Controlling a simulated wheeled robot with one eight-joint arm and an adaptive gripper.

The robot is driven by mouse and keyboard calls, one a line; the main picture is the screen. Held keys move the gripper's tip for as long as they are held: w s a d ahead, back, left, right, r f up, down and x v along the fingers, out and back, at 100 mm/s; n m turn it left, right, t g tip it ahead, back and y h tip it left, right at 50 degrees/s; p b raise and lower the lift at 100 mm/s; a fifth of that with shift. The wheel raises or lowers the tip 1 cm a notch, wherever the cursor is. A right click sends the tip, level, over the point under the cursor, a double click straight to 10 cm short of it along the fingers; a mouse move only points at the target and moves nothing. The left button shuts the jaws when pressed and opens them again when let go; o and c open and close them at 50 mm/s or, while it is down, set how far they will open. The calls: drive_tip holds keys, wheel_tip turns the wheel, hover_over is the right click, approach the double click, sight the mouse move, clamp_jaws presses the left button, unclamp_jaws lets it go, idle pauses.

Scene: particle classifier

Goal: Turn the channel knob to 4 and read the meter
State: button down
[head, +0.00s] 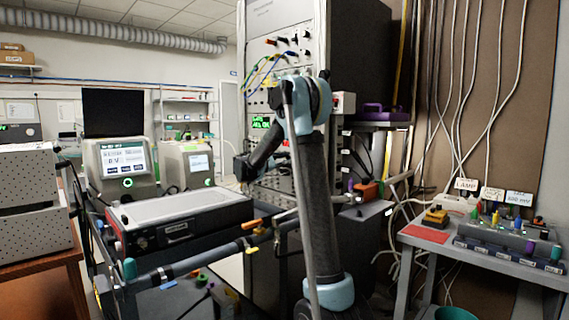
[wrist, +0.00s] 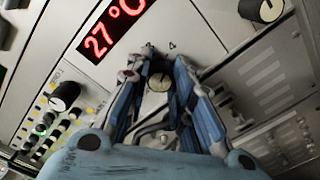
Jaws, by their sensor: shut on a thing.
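In the wrist view my gripper (wrist: 160,70) has its blue fingers on both sides of a small pale-faced knob (wrist: 159,82), shut on it. The knob sits on a light panel that appears tilted in this view. Small dark marks stand just past the fingertips; one looks like a 4, but it is too blurred to be sure. I cannot tell where the knob's pointer is. A red lit display (wrist: 112,27) above and left of the knob reads 27°C. In the head view my arm stands in front of the tall equipment rack (head: 275,20), and the fingertips cannot be made out.
A black knob (wrist: 65,95) sits left of the gripper above lit buttons, and another knob (wrist: 264,9) is at the upper right. In the head view a bench with a flat instrument (head: 180,215) stands left of my arm, and a grey table (head: 420,243) stands right.

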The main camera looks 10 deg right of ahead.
idle(0.3)
drive_tip(key=c, duration=1.4)
unclamp_jaws()
drive_tip(key=shift+o, duration=0.2)
drive_tip(key=v, duration=1.1)
drive_tip(key=shift+s+a, duration=0.15)
drive_tip(key=shift+a, duration=0.25)
